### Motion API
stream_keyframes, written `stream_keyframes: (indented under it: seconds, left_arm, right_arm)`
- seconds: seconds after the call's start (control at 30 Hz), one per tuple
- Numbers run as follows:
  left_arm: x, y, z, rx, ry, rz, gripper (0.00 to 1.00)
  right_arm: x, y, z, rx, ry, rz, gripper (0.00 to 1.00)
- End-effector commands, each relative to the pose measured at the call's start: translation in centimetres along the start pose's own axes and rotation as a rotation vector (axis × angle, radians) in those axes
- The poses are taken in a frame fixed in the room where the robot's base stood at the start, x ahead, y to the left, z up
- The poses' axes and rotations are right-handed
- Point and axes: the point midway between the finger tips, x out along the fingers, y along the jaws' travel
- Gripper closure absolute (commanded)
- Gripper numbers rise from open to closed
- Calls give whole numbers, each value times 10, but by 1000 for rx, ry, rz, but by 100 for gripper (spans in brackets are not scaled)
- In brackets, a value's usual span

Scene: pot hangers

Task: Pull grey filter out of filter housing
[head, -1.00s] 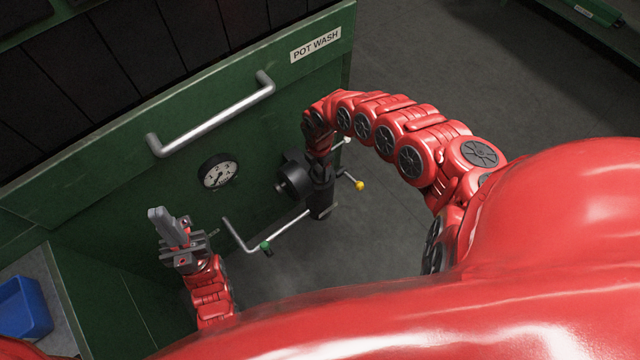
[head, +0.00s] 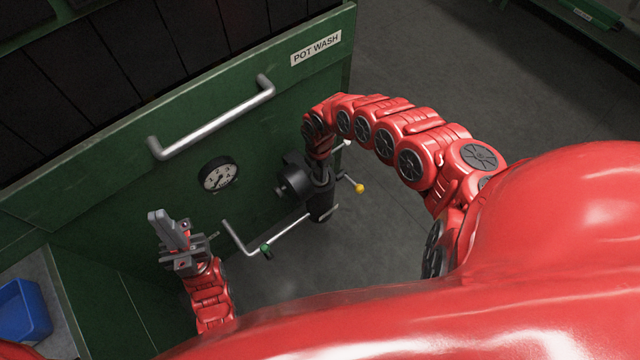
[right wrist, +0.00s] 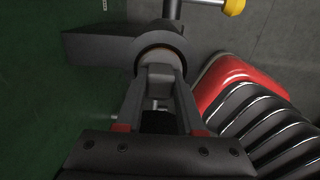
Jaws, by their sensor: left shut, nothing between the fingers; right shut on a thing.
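The dark filter housing (head: 321,203) stands upright on the pipework in front of the green panel. In the right wrist view its round collar (right wrist: 163,48) shows beyond the fingers. My right gripper (head: 320,162) comes down on the housing's top from above. I cannot tell how deep the filter sits. My left gripper (head: 160,217) is shut and empty, pointing up, left of the housing and apart from it.
The green panel carries a long bar handle (head: 212,117) and a round gauge (head: 218,174). A pipe with a green-tipped valve (head: 266,251) runs left of the housing. A yellow-tipped lever (head: 359,188) is close on its right. A blue bin (head: 22,312) is at lower left.

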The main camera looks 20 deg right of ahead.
Motion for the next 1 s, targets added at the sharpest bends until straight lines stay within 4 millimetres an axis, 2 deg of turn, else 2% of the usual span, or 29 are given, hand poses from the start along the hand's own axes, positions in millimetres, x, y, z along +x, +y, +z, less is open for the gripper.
stream_keyframes:
  seconds: [1.0]
  left_arm:
    - [12,-1,-2,0,0,0,100]
  right_arm:
    - [-13,0,0,0,0,-1,100]
